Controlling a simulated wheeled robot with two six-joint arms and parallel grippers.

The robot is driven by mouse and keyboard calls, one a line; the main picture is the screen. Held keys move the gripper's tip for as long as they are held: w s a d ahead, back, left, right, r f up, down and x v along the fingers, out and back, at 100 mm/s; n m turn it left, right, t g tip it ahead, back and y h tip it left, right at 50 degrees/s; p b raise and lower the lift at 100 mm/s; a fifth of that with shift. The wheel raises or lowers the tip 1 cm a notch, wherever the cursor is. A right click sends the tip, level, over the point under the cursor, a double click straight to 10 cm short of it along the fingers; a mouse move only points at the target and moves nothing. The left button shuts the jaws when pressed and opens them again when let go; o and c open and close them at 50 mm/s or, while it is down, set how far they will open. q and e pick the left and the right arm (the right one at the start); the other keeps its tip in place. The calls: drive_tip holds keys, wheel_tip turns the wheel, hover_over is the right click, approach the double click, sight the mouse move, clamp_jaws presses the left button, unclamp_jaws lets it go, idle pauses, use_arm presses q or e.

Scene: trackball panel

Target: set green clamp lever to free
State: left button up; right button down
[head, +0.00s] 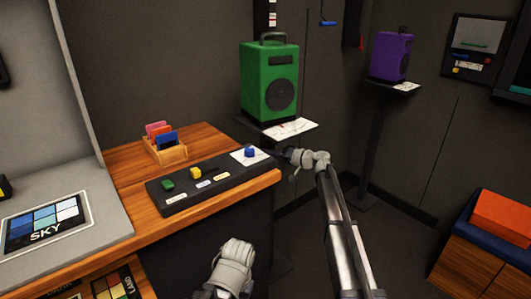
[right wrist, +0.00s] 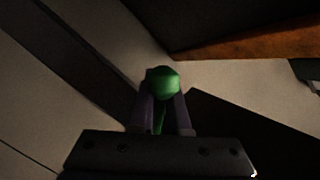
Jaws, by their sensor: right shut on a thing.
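In the right wrist view, the green clamp lever shows as a round green knob (right wrist: 163,82) with a short green stem below it. My right gripper (right wrist: 163,100) is shut on it, with a finger on each side. In the head view, my right arm reaches up from the lower right, and my right gripper (head: 280,152) is below the green speaker (head: 268,85), by the end of the control panel. The lever is hidden there. The lever's free mark is not visible, so its setting cannot be told. A grey joint of my left arm shows at the bottom, but its gripper does not.
The black control panel (head: 215,183) with green, yellow and blue knobs lies on the wooden desk (head: 120,180). A wooden card holder (head: 166,150) stands behind it. A purple speaker (head: 391,56) is on a stand further right. An orange box (head: 502,216) sits at the right edge.

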idle(0.4)
drive_tip(key=c, duration=0.9)
unclamp_jaws()
drive_tip(key=shift+p+v, duration=0.45)
drive_tip(key=shift+v, duration=3.45)
drive_tip(key=shift+c, duration=0.2)
